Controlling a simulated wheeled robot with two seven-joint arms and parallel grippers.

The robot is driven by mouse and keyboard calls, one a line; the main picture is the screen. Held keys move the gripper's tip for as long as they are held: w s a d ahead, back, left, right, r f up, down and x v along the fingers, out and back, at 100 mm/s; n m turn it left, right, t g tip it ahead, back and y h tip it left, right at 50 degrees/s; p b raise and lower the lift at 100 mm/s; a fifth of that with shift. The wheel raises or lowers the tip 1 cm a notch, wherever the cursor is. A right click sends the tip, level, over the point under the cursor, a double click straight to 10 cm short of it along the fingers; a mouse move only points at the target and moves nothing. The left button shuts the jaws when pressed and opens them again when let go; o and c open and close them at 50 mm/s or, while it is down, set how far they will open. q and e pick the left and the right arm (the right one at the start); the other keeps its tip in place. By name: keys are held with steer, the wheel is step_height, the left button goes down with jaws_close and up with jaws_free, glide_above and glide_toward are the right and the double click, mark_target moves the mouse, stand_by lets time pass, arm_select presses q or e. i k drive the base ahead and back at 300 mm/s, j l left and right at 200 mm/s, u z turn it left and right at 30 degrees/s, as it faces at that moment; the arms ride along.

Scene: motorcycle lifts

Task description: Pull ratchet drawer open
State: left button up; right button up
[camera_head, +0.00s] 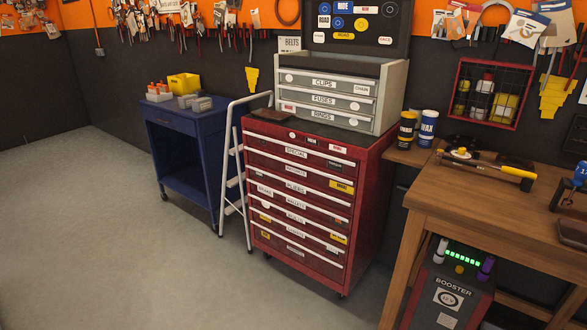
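A red tool cabinet (368,215) stands in the middle of the head view, with several stacked drawers that have pale handle strips along their top edges. All of its drawers look shut. An upper drawer label (295,153) seems to read SPECIAL and a middle one (296,187) seems to read PLIERS. The other labels are too small to read surely, so I cannot tell which drawer is the ratchet drawer. Neither my left nor my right gripper is in view.
A grey chest (388,96) sits on the cabinet. A white folding step (239,165) stands close at its left, beside a blue cart (190,122). A wooden bench (455,195) with a booster unit (448,296) below is at right. The floor (110,230) in front is clear.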

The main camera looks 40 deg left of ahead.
mark_target(331, 180)
steer(key=i+j, duration=0.15)
steer(key=j, duration=0.2)
steer(key=i+j, duration=0.15)
steer(key=j, duration=0.2)
steer(key=i+j, duration=0.15)
steer(key=j, duration=0.2)
